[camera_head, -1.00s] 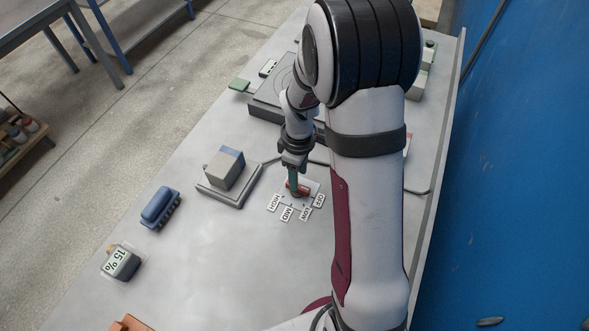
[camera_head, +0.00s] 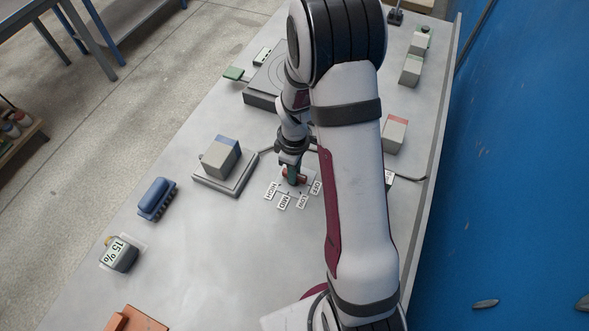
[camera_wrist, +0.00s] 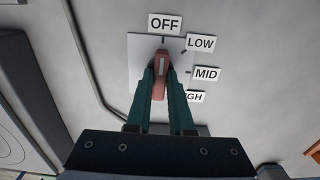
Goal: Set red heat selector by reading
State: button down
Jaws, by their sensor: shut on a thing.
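The red heat selector (camera_wrist: 161,66) is an elongated red knob on a pale square plate (camera_wrist: 140,52). My gripper (camera_wrist: 160,76) is shut on it, with one teal finger on each side. In the wrist view, the knob's far end with a white mark points at the OFF label (camera_wrist: 164,24). The LOW label (camera_wrist: 201,43) and MID label (camera_wrist: 206,74) lie to the right, and the HIGH label (camera_wrist: 195,97) is partly hidden by a finger. In the head view, the selector (camera_head: 302,180) is partly covered by my gripper. A dark device at the left shows "15 %" (camera_head: 117,248).
A grey block on a base (camera_head: 222,158) stands left of the selector, with a blue ribbed part (camera_head: 156,198) beyond it. A dark hotplate-like unit (camera_head: 262,92) is behind. A red-topped box (camera_head: 395,133) stands right of my arm. The table front is mostly clear.

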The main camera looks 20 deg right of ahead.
jog(key=shift+m, duration=0.3)
jog(key=m, duration=0.4)
jog(key=shift+m, duration=2)
jog(key=c, duration=0.8)
grip_release()
notch_tip(320, 180, up, 16)
